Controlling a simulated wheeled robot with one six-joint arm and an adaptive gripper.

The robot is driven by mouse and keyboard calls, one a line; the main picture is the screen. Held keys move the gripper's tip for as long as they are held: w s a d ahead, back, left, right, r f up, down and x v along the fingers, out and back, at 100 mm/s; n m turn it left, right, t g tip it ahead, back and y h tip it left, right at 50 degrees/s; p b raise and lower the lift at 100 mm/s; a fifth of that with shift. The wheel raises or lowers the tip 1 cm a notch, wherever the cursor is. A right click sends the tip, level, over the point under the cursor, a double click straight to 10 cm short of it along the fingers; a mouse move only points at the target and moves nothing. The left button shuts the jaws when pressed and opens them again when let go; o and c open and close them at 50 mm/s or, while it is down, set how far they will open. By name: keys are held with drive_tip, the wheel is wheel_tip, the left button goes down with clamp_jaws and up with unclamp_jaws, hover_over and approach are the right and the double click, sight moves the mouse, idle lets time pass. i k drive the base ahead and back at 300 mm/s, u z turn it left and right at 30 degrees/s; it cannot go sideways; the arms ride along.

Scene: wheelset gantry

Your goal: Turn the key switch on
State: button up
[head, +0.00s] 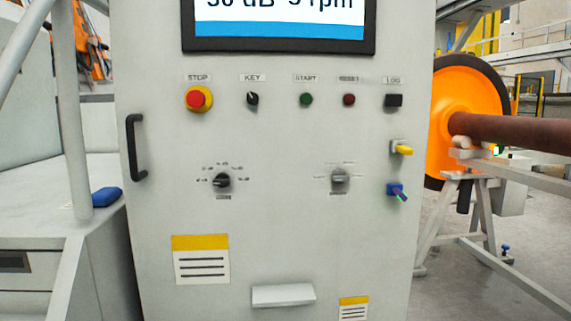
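The key switch (252,99) is a small black knob under a KEY label on the upper part of the grey control panel (280,230). It sits between the red-on-yellow STOP button (198,98) and the green START button (306,99). A light mark shows on the knob; its exact setting is too small to tell. My gripper is not in view, and nothing touches the switch.
A dark red button (348,99) and a black LOG switch (393,101) continue the row. Two rotary knobs (222,180) (340,178) sit below. A black handle (136,147) projects at left. A yellow lever (402,149) and blue valve (396,191) project at right. A screen (280,22) is above.

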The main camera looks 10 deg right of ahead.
sight(252, 98)
drive_tip(key=z, duration=0.05)
drive_tip(key=k, duration=1.1)
drive_tip(key=u, duration=0.8)
drive_tip(key=i, duration=1.2)
drive_tip(key=z, duration=0.9)
